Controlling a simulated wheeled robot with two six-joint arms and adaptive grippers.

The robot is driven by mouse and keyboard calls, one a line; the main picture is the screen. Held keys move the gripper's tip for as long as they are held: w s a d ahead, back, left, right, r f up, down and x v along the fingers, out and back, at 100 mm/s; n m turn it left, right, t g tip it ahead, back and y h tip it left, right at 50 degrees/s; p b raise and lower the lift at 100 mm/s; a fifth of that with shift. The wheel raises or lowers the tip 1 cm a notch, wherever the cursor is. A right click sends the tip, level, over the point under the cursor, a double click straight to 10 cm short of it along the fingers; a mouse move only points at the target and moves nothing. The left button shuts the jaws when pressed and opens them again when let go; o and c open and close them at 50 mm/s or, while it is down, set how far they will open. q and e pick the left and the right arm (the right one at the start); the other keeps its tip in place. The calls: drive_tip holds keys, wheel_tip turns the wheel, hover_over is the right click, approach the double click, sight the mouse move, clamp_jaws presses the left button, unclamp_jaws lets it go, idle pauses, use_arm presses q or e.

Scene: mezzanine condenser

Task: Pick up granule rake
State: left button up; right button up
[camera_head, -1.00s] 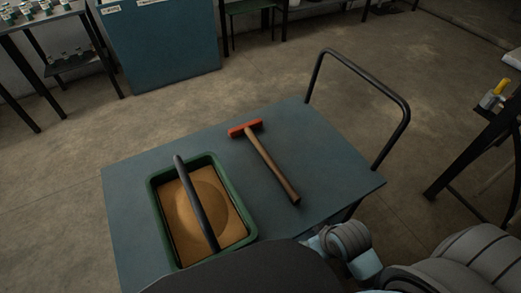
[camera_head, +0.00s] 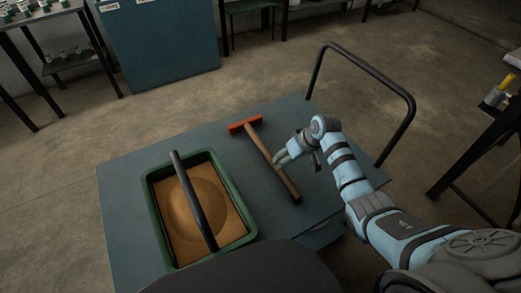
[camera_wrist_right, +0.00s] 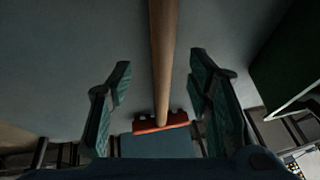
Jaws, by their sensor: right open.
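The granule rake has an orange-red head (camera_head: 245,124) and a brown wooden handle (camera_head: 266,152), and it lies on the grey-blue cart top (camera_head: 140,168). My right gripper (camera_head: 280,160) is over the cart beside the lower half of the handle. In the right wrist view the handle (camera_wrist_right: 163,60) runs between the two open fingers of that gripper (camera_wrist_right: 160,88), with a gap on either side. The rake's head (camera_wrist_right: 161,126) shows farther off beyond the fingers. My left gripper is not in view.
A green tray (camera_head: 153,200) of brown granules with a black handle (camera_head: 193,200) over it stands on the cart, left of the rake. The cart's black push bar (camera_head: 365,77) rises at the right. A dark stand (camera_head: 475,140) is at the far right. Open floor lies behind the cart.

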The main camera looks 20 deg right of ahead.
sight(268, 157)
drive_tip(key=b+x, duration=0.3)
drive_tip(key=x, duration=0.3)
drive_tip(key=shift+s+a, duration=0.1)
drive_tip(key=shift+a, duration=0.05)
drive_tip(key=shift+c, duration=0.3)
drive_tip(key=shift+r, duration=0.1)
clamp_jaws()
